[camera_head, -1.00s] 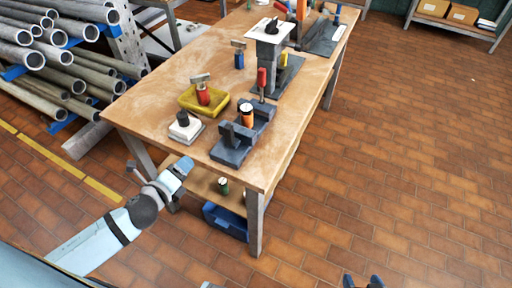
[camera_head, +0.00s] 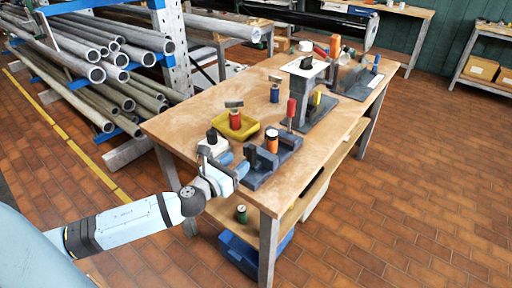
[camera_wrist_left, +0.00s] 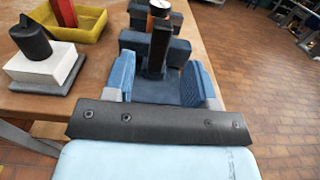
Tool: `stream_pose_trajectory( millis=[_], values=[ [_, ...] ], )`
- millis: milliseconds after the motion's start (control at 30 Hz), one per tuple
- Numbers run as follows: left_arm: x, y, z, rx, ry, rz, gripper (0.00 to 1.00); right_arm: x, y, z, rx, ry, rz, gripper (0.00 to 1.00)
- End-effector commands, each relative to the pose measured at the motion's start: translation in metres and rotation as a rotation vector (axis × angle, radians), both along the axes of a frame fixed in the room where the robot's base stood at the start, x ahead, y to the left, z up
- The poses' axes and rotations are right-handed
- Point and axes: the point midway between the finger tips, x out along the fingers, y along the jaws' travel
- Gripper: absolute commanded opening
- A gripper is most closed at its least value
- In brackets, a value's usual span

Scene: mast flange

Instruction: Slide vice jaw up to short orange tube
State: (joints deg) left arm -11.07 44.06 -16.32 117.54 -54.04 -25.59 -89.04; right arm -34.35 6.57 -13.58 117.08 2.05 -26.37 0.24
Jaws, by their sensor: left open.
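The dark blue-grey vice (camera_head: 258,179) sits at the near end of the wooden table. A short orange tube (camera_head: 271,144) with a black band stands upright at its jaws; its top also shows in the wrist view (camera_wrist_left: 159,8). The near vice jaw (camera_wrist_left: 178,52) bears a dark upright post (camera_wrist_left: 160,45). My left gripper (camera_head: 232,165) is open at the near end of the vice. In the wrist view its blue fingers (camera_wrist_left: 158,78) stand left and right of the post, with gaps showing. The gap between jaw and tube is hard to see. My right gripper is out of view.
A white block with a black knob (camera_head: 212,138) stands left of the vice. A yellow tray (camera_head: 245,130) with a red-handled item lies behind it. A grey stand (camera_head: 312,95) and a red-handled tool (camera_head: 291,108) are farther back. Pipe racks stand left.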

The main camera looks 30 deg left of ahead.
Motion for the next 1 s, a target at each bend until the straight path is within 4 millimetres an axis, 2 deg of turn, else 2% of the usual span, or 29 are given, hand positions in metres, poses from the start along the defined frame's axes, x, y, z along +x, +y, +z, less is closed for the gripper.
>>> stream_pose_trajectory(
  millis=[200, 400, 600, 900, 1000],
  values=[
    [0.043, -0.003, 0.002, -0.003, -0.003, 0.0, 0.51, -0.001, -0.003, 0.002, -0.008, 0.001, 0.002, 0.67],
    [0.074, -0.005, 0.001, -0.003, -0.001, 0.001, 0.51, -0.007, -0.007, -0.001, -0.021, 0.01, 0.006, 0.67],
    [0.089, -0.007, 0.0, -0.001, 0.0, -0.001, 0.51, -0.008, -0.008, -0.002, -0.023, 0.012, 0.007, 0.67],
    [0.09, -0.007, 0.0, -0.001, 0.001, -0.001, 0.51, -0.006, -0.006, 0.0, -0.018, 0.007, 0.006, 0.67],
    [0.09, -0.007, 0.0, -0.001, 0.001, -0.001, 0.28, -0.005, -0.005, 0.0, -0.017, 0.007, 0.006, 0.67]
  ],
)
